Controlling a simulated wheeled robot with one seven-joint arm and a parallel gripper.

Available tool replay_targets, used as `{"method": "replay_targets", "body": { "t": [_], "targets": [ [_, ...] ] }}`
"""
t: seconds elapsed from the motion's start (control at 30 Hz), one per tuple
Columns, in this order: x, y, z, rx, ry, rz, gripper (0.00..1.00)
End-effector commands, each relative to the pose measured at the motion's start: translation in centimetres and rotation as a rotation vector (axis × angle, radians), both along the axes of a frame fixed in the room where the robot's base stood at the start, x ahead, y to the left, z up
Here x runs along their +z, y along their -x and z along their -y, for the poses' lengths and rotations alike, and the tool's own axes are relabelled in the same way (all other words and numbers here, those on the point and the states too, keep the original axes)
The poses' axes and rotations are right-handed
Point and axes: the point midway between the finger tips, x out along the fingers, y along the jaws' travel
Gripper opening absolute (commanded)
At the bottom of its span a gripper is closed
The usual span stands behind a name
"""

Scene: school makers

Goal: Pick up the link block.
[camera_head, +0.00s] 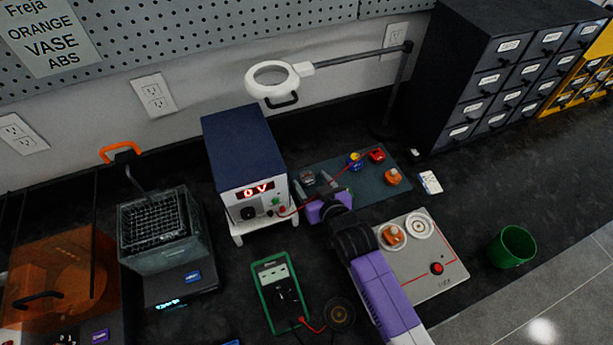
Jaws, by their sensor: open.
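Several small blocks are on the dark teal mat (362,190) in the head view: a grey block (307,178), a blue and yellow block (355,161), a red block (377,155) and an orange block (393,177). Another orange block (393,237) sits on the white board to the right of my arm. No readable label shows which one is the link block. My gripper (312,186) is open at the mat's left side, its dark fingers close to the grey block. I cannot tell whether they touch it. My arm hides part of the mat and board.
A power supply (242,155) stands just left of my gripper, with a red lead crossing to the mat. A green multimeter (281,291) lies in front. The white board (430,265) and green cup (512,246) are right. A magnifier arm (355,58) extends behind.

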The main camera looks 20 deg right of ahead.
Motion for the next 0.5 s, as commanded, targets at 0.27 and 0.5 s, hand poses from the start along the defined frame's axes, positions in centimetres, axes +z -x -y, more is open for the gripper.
{"method": "replay_targets", "body": {
  "t": [0.27,0.5],
  "targets": [
    [-0.8,-2.6,0.0,0.0,0.001,0.0,0.63],
    [-0.9,-2.6,0.0,0.0,0.001,-0.001,0.63]
  ]
}}
